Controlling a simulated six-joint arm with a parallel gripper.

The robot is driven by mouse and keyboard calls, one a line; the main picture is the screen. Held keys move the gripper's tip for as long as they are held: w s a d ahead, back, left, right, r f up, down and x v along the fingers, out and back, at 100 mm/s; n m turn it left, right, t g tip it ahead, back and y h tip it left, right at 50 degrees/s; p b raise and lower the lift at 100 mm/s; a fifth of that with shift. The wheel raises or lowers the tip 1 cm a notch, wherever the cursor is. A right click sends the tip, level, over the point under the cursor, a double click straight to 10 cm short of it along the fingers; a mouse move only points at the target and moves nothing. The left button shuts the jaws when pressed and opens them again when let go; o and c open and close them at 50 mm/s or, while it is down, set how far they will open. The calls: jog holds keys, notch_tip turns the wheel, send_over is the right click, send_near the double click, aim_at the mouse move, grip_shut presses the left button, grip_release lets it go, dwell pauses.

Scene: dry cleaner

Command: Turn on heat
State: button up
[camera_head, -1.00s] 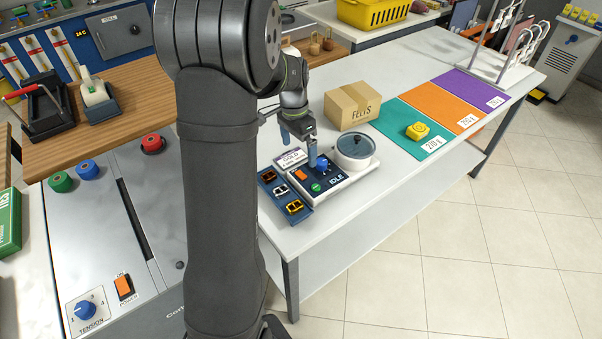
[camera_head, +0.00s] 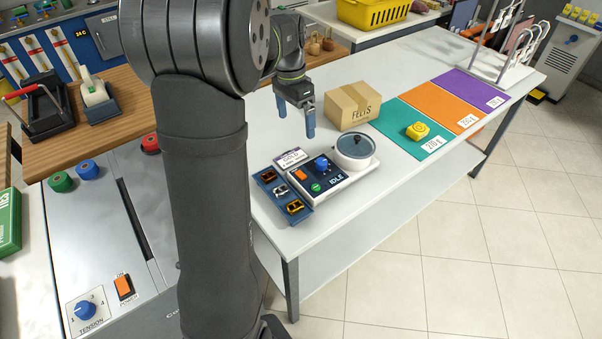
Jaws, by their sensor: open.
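A small dark-topped machine (camera_head: 332,186) with a white body sits on the white table. Its panel has an orange switch (camera_head: 300,175), a blue knob (camera_head: 321,163), a green button (camera_head: 316,188) and a display reading "IDLE" (camera_head: 335,180). I cannot tell which way the orange switch is set. A round pot (camera_head: 355,150) with a grey-blue lid is at its right end. My gripper (camera_head: 296,122) is open and empty, with blue fingers pointing down. It hangs above the table behind the machine, apart from the panel.
A sign reading "GOLD" (camera_head: 290,159) stands behind the machine. A cardboard box (camera_head: 352,105) stands behind the pot. Coloured mats (camera_head: 398,117) and a yellow object (camera_head: 417,131) lie to the right.

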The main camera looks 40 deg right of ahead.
jog(key=shift+r, duration=0.5)
